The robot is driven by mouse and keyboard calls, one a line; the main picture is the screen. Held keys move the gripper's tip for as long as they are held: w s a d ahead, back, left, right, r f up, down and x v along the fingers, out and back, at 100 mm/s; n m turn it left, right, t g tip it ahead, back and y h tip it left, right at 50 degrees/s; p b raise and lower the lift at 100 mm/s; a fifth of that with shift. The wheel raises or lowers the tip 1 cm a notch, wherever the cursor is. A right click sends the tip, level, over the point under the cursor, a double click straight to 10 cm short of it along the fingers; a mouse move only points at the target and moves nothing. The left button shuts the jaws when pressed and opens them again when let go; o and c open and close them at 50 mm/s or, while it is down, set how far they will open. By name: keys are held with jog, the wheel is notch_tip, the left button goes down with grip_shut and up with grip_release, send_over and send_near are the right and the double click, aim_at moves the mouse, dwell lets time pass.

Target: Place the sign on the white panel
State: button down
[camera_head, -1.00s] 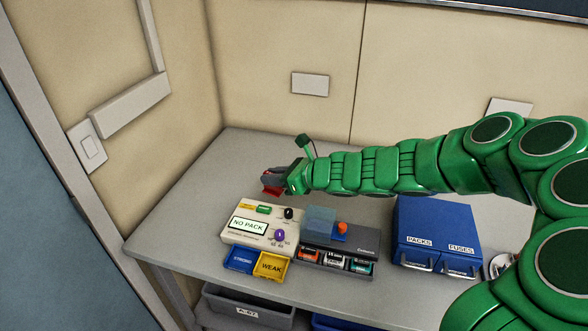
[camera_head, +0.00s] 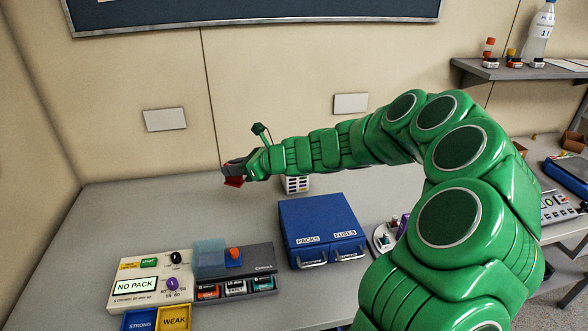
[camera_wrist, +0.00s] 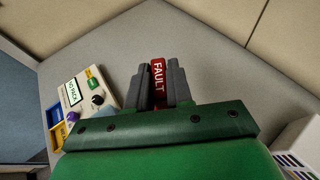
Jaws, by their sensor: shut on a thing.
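My gripper (camera_head: 229,170) is shut on a small red sign (camera_head: 234,182). In the wrist view the sign (camera_wrist: 158,84) reads "FAULT" in white and stands between the two grey fingers (camera_wrist: 158,72). In the head view the gripper is above the rear of the grey table, apart from the wall. A cream-white console panel (camera_head: 128,271) with a "NO PACK" display lies at the table's front left; the console (camera_wrist: 77,85) is left of my fingers in the wrist view. Two blank white wall plates, one left (camera_head: 165,120) and one right (camera_head: 351,103), are on the wall behind.
A grey unit (camera_head: 258,262) with batteries adjoins the console, with blue (camera_head: 138,321) and yellow (camera_head: 174,317) trays in front. A blue box (camera_head: 318,218) labelled "PACKS" and "FUSES" stands right of it. The table's rear left (camera_head: 125,205) is clear.

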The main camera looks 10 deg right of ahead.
jog(key=w+d+r+m+t+h, duration=0.1)
jog(key=w+d+r, duration=0.1)
jog(key=d, duration=0.8)
jog(key=w+d+r+m+t+h, duration=0.1)
jog(key=w+d+r+m, duration=0.1)
jog(key=d, duration=0.8)
send_over(294, 177)
jog(key=d, duration=0.1)
notch_tip(294, 177, down, 5)
jog(key=w+f, duration=0.4)
jog(key=shift+d, duration=0.15)
jog(key=shift+w+f, duration=0.3)
jog(key=shift+f, duration=0.25)
jog(key=shift+w+f, duration=0.1)
jog(key=shift+f, duration=1.5)
jog(key=shift+f, duration=0.1)
jog(key=c, duration=1)
grip_release()
